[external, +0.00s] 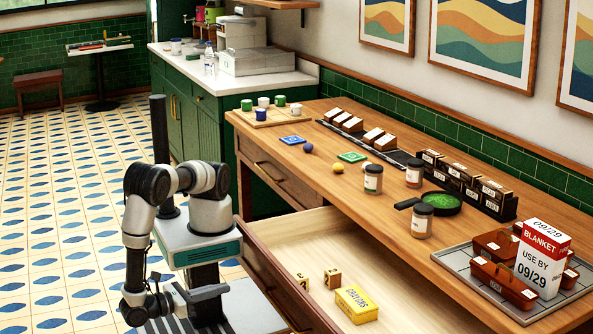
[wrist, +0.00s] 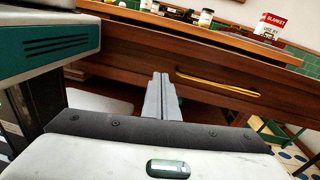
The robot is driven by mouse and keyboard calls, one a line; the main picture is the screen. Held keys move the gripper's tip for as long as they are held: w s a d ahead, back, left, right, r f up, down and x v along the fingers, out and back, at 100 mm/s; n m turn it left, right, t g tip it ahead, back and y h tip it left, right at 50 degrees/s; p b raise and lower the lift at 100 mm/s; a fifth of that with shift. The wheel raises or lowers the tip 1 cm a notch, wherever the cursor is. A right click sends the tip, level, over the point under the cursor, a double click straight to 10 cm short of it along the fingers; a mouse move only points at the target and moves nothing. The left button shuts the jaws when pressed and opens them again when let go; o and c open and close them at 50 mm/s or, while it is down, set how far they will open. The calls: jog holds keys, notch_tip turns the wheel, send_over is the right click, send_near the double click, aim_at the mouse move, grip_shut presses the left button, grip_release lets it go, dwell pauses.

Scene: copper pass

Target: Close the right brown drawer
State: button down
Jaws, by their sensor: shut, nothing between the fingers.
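The right brown drawer (external: 285,285) is pulled far out from the wooden counter in the external view. Its pale inside holds a yellow crayons box (external: 356,305) and small lettered wooden blocks (external: 332,278). In the wrist view a brown drawer front (wrist: 130,52) with a long brass handle (wrist: 218,84) faces me. My gripper (wrist: 162,80) is shut and empty, its fingers pointing toward that front, left of the handle. In the external view my gripper (external: 212,291) is low, to the left of the open drawer. Whether the fingertips touch the front cannot be told.
The left drawer (external: 275,175) is closed. The countertop holds jars (external: 373,179), a green-filled pan (external: 441,203), and a tray (external: 462,262) with brown boxes and a blanket carton (external: 542,258). The tiled floor (external: 60,220) to the left is clear.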

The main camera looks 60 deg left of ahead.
aim_at(270, 279)
jog(key=w, duration=0.4)
jog(key=w+f+m+h+b, duration=0.1)
jog(key=w, duration=0.3)
jog(key=w+a+m+b, duration=0.1)
jog(key=w, duration=0.3)
jog(key=shift+w+f+h, duration=0.3)
jog(key=shift+f, duration=0.05)
jog(key=w+p, duration=0.5)
jog(key=w, duration=2.9)
jog(key=shift+w, duration=0.25)
jog(key=shift+w+r, duration=0.15)
jog(key=shift+w, duration=0.2)
jog(key=s+p, duration=0.2)
jog(key=s, duration=1.2)
jog(key=shift+s, duration=0.3)
